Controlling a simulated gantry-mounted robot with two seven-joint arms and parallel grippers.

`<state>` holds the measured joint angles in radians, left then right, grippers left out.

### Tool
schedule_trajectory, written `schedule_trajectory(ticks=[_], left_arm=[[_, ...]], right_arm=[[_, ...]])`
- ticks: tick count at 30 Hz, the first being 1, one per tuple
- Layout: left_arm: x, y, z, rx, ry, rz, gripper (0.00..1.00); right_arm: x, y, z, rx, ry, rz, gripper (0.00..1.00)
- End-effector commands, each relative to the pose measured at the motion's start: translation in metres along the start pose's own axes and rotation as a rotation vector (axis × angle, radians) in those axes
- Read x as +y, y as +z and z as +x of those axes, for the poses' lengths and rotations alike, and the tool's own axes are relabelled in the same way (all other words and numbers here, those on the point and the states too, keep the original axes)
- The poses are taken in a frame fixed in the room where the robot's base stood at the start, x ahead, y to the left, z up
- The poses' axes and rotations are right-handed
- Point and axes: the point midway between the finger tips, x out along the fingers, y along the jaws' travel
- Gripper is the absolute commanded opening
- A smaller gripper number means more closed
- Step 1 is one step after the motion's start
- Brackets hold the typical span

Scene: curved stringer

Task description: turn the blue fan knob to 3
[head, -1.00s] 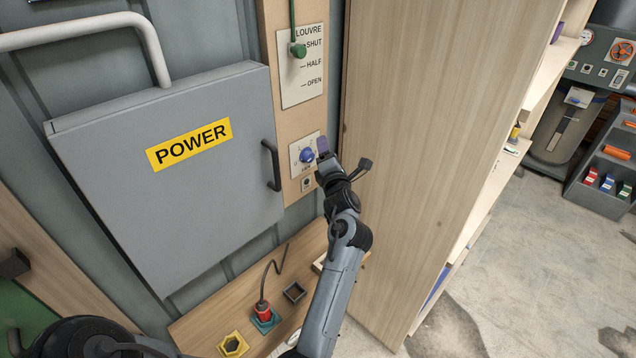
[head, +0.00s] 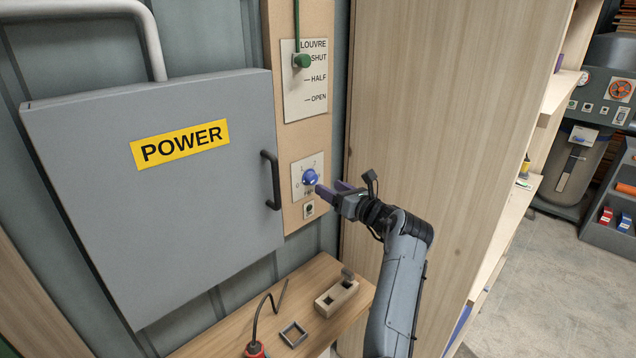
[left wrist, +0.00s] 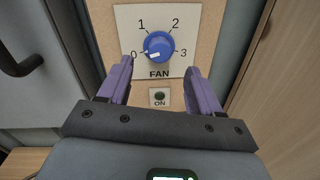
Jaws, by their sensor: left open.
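The blue fan knob (head: 310,178) sits on a white plate on the wooden panel, right of the grey POWER box. In the left wrist view the knob (left wrist: 159,46) is ringed by the numbers 0, 1, 2 and 3, with FAN below. Its white mark points left, close to 0. My left gripper (head: 330,189) is open with purple fingers, just in front of and below right of the knob. In the left wrist view its fingers (left wrist: 160,78) are spread below the knob on either side, apart from it. My right gripper is not in view.
An ON button (left wrist: 159,97) sits under the fan plate. A black handle (head: 271,180) on the POWER box (head: 150,200) is close on the left. A wooden cabinet side (head: 430,110) bounds the right. The louvre slider (head: 301,61) is above, a wooden shelf (head: 230,325) below.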

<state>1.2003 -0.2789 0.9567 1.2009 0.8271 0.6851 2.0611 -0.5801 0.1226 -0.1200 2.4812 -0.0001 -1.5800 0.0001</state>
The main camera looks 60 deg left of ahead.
Motion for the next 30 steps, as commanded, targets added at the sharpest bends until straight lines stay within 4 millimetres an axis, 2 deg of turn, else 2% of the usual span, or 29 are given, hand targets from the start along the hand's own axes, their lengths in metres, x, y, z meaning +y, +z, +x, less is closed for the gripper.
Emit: schedule_trajectory(ticks=[1,6,12,25,30], left_arm=[[0.001,0.001,0.01,-0.002,0.003,0.001,0.64],[0.001,0.0,0.036,-0.002,0.002,0.001,0.64],[0.0,0.0,0.056,-0.001,0.001,0.001,0.64],[0.0,0.0,0.063,0.0,-0.001,0.001,0.64],[0.0,0.0,0.063,-0.001,0.0,0.001,0.4]], right_arm=[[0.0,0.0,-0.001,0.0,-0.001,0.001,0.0],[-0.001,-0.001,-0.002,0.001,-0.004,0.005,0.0],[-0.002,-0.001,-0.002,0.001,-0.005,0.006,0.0],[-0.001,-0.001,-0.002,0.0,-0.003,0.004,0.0],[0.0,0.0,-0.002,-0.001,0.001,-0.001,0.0]])
